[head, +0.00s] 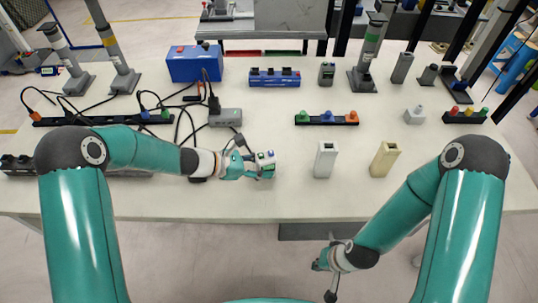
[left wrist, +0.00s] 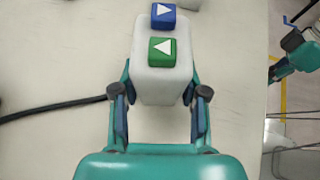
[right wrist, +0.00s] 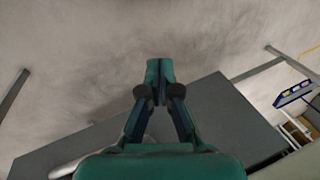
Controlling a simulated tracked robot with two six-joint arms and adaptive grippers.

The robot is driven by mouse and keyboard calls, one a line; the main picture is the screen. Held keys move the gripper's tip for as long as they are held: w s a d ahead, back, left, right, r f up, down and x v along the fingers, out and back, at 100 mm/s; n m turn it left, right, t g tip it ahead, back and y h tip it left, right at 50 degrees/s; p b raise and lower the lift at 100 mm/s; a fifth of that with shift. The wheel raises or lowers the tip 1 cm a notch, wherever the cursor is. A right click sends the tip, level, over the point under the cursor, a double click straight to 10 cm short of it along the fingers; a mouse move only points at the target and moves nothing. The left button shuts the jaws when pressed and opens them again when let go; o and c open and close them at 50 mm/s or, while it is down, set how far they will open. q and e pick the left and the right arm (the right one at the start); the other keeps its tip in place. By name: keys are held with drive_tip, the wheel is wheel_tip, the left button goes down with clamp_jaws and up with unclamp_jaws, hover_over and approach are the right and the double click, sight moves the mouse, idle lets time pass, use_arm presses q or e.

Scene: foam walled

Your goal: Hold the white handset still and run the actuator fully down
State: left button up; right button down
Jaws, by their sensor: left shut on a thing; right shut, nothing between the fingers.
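The white handset (head: 266,172) is near the front middle of the table in the head view. In the left wrist view the handset (left wrist: 163,88) shows a blue button (left wrist: 163,15) and a green button (left wrist: 162,50), each with a white arrow. My left gripper (head: 252,166) is shut on the handset, one finger on each side (left wrist: 160,98). My right gripper (head: 319,265) is shut and empty, off the table's front edge; its fingertips meet in the right wrist view (right wrist: 159,70). Upright grey columns (head: 121,70) stand on the table; I cannot tell which is the actuator.
A white upright block (head: 325,160) and a beige one (head: 385,159) stand right of the handset. A strip with coloured knobs (head: 327,118) lies behind them. A blue box (head: 194,64), a grey box (head: 226,117) and black cables lie back left. The front right tabletop is clear.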

drive_tip(key=d+r+m+g+h, duration=0.1)
drive_tip(key=d+r+m+h, duration=0.25)
drive_tip(key=d, duration=0.65)
drive_tip(key=d+r+m+h, duration=0.25)
drive_tip(key=d+h, duration=0.25)
drive_tip(key=d, duration=0.5)
drive_tip(key=w+a+r+n+t, duration=0.25)
drive_tip(key=w+a+r, duration=0.25)
drive_tip(key=w+r, duration=0.35)
drive_tip(key=w+a+r+n+t+y, duration=0.1)
drive_tip(key=w+a+r+t, duration=0.3)
drive_tip(key=w+a+r, duration=0.35)
drive_tip(key=w+a+r+n+t, duration=0.2)
drive_tip(key=w+a+r+t, duration=0.15)
drive_tip(key=w+r, duration=0.6)
wheel_tip(320, 180, up, 3)
drive_tip(key=m+g+y, duration=0.1)
drive_tip(key=m+y, duration=0.3)
drive_tip(key=y, duration=0.1)
hover_over(272, 154)
drive_tip(key=shift+a+r, duration=0.1)
drive_tip(key=shift+w, duration=0.1)
drive_tip(key=shift+f, duration=4.45)
